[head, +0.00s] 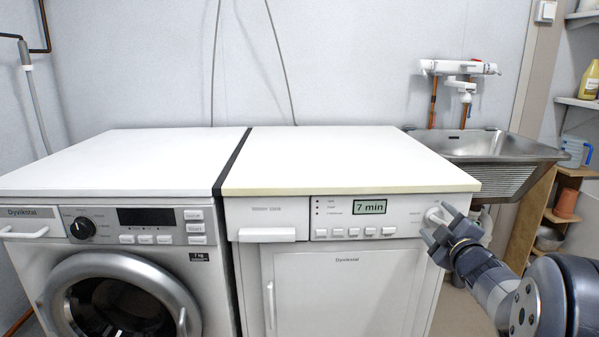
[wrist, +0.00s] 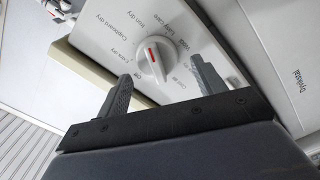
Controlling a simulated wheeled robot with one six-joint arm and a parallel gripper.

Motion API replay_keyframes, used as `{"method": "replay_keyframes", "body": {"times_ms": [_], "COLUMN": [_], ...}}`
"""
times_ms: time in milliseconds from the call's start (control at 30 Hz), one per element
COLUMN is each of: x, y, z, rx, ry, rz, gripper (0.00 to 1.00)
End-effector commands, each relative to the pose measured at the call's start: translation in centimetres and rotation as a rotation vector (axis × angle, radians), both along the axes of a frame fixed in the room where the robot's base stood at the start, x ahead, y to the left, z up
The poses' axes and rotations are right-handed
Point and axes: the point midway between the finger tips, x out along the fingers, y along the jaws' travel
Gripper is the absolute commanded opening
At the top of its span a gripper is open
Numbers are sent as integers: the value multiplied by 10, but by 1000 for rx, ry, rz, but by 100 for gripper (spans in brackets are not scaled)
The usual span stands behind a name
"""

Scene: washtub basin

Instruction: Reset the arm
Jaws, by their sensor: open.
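My gripper (head: 440,224) is at the right end of the dryer's front panel in the head view, close to the white program knob (head: 436,214). In the wrist view my gripper (wrist: 163,82) is open, with one finger on each side of the knob (wrist: 153,58). The knob has a red mark, and labels such as "Cupboard dry" and "Off" ring it. The fingers hold nothing. I cannot tell whether a fingertip touches the panel.
The dryer (head: 345,290) has a display reading "7 min". A washing machine (head: 110,290) stands to its left. Both tops are bare. A steel basin (head: 490,146) with a wall tap (head: 458,68) is at the right, near wooden shelves (head: 545,215).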

Motion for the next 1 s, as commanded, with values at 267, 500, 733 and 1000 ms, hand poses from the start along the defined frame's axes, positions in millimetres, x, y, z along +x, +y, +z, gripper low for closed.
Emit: {"method": "replay_keyframes", "body": {"times_ms": [267, 500, 733, 1000], "x": [-42, -90, -71, -19], "y": [-2, -4, -1, 0], "z": [3, 3, -3, -2], "rx": [-5, -4, -5, -4], "ry": [0, 0, -1, -1], "rz": [-3, -4, 6, 4], "gripper": [66, 66, 66, 66]}}
